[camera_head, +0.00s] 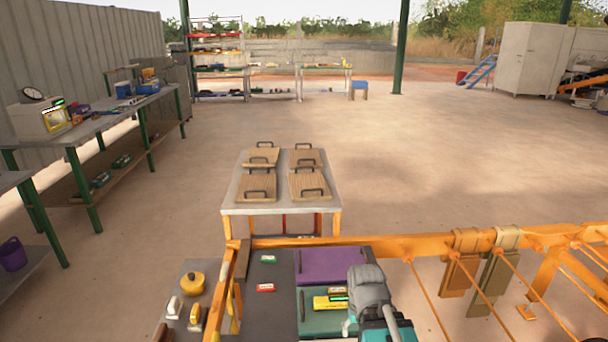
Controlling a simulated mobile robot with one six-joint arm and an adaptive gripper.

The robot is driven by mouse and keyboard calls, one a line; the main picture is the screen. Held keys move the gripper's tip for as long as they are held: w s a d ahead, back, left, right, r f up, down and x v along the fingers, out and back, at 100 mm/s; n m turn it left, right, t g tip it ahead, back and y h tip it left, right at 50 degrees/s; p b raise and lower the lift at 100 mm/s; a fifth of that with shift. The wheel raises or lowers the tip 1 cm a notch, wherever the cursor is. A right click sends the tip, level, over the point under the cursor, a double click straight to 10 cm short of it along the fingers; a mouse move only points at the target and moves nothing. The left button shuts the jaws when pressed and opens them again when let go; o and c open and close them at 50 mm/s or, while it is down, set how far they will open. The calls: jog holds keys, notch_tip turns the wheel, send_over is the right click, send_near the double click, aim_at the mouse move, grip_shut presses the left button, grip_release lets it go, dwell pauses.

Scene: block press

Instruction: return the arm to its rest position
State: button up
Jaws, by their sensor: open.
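My arm (372,300) reaches in from the bottom edge of the head view, right of centre, over the near bench. My gripper (350,322) is at the lower end of the grey and teal arm, mostly hidden by the arm's own links. A thin pale finger part shows beside the green panel. I see nothing held in it.
An orange frame (390,245) borders the bench. A purple panel (330,265), a green panel (316,322) with a yellow piece (325,303) and small red blocks lie near the arm. Beyond stands a table (280,208) with handled wooden boards.

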jog(key=shift+r+p, duration=1.7)
jog(key=shift+r, duration=0.5)
